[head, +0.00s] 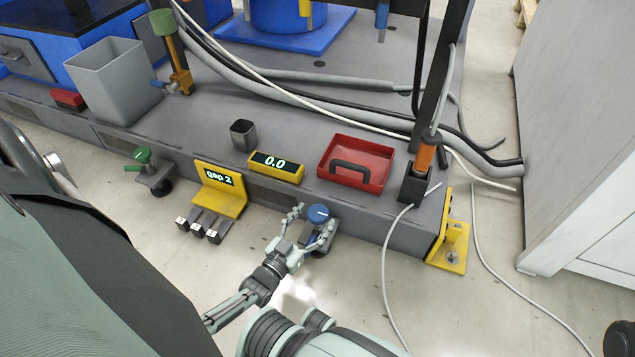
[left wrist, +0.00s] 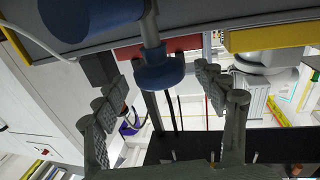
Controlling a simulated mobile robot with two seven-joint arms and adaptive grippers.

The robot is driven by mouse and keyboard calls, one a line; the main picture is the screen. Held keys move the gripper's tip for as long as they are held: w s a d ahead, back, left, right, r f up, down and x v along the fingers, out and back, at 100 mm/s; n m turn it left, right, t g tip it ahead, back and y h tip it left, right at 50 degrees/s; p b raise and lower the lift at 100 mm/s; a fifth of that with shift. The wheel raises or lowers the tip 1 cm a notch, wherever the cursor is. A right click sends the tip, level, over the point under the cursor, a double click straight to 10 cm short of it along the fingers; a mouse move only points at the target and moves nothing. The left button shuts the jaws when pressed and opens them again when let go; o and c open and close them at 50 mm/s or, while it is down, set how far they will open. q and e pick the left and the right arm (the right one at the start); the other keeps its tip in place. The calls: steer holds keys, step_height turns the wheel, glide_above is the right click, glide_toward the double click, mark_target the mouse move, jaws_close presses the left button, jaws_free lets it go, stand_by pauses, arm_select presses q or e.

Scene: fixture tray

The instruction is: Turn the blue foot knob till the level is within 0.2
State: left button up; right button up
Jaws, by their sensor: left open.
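The blue foot knob (head: 318,213) sits on a foot at the front edge of the grey base. My left gripper (head: 315,219) is open, with one finger to the left of the knob and the other to its lower right. In the left wrist view a blue knob part (left wrist: 158,74) on a grey stem shows between the open fingers (left wrist: 170,90). A larger blue part (left wrist: 88,16) is cut off at the top. I cannot tell whether a finger touches the knob. The yellow level display (head: 275,165) reads 0.0. My right gripper is not in view.
A yellow stand (head: 220,190) reading "Gap 2" is left of the gripper. A green knob (head: 142,155) is farther left. A red tray (head: 356,164), a dark cup (head: 243,134) and a grey bin (head: 115,82) stand on the base. A cable (head: 386,270) lies on open floor at right.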

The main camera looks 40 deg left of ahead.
arm_select(q)
steer(key=s, duration=0.9)
steer(key=shift+s+d, duration=0.2)
steer(key=shift+s, duration=0.2)
stand_by(1.1)
